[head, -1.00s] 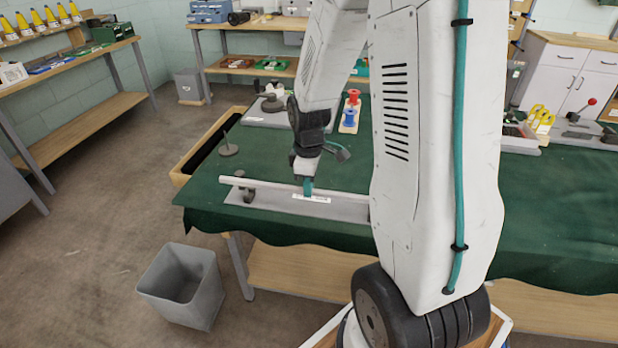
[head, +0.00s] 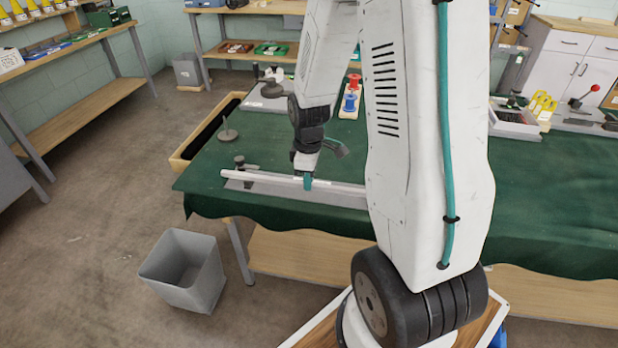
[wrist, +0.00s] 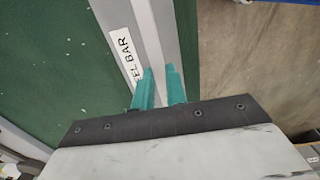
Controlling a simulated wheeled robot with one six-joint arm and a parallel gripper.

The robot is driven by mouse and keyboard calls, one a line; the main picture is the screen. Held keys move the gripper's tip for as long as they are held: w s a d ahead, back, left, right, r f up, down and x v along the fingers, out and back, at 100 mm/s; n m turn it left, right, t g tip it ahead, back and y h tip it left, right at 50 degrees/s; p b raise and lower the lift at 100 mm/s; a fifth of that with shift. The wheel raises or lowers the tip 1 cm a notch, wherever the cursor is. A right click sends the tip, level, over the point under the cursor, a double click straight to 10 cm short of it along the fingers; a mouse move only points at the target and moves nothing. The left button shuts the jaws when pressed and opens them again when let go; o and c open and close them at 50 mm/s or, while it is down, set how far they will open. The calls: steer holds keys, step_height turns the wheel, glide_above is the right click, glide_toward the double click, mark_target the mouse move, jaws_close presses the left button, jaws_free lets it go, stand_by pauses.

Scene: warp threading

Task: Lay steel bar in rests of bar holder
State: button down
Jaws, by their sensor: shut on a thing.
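The steel bar (head: 250,177) is a long pale rod lying across the picture in the head view. My gripper (head: 307,182) is shut on it with teal fingers, part way along it. In the wrist view the teal fingers (wrist: 159,90) straddle the bar. The bar holder (head: 345,197) is a grey plate near the table's front left edge, directly below the bar in the picture. A dark rest post (head: 239,161) shows behind the bar's left part. The right part is hidden by my arm. I cannot tell whether the bar touches the rests.
The green-covered table (head: 430,200) extends right behind my arm. A thin stand (head: 228,134) and spools (head: 350,102) stand farther back. A grey bin (head: 185,270) stands on the floor in front. A label (wrist: 124,57) shows beside the fingers in the wrist view.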

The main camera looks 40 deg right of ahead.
steer(key=shift+f, duration=0.45)
stand_by(0.4)
steer(key=c, duration=1.3)
jaws_free()
steer(key=shift+c, duration=0.2)
step_height(320, 180, up, 8)
steer(key=shift+f, duration=0.1)
